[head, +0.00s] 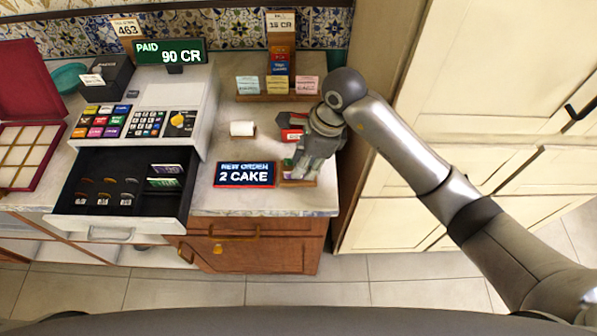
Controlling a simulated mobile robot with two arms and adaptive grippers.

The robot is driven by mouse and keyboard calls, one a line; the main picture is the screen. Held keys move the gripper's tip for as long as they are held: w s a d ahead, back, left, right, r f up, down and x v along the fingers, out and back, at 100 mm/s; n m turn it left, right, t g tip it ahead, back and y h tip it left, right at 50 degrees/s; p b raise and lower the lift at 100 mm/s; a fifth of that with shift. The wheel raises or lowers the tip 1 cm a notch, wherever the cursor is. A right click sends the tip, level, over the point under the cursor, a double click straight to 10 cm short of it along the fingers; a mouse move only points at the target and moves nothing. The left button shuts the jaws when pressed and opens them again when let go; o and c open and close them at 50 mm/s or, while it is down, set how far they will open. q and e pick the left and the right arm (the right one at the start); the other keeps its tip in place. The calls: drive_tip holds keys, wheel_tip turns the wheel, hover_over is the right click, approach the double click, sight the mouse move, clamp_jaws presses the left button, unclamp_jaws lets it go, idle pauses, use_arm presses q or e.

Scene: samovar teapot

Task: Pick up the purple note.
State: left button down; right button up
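A purple note (166,169) lies in the right part of the open black cash drawer (137,215), with a green note (164,183) just in front of it. My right gripper (299,173) points down over a small wooden tray (308,182) on the counter, well to the right of the drawer. The gripper covers most of this tray, so its contents are largely hidden. Its fingers are too small and merged to show whether they are open or shut. My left gripper is not in view.
A white cash register (200,92) stands behind the drawer. A "2 CAKE" sign (244,175) stands between drawer and gripper. A white paper roll (242,129), a red item (291,135) and a wooden card rack (279,92) are behind. A red box (30,145) is left.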

drive_tip(key=x, duration=0.3)
drive_tip(key=shift+a+f+p, duration=0.1)
drive_tip(key=shift+a+p, duration=0.1)
drive_tip(key=shift+p, duration=0.1)
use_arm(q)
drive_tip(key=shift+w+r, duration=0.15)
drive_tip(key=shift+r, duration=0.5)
use_arm(e)
clamp_jaws()
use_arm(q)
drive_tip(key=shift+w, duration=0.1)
use_arm(e)
drive_tip(key=shift+w, duration=0.1)
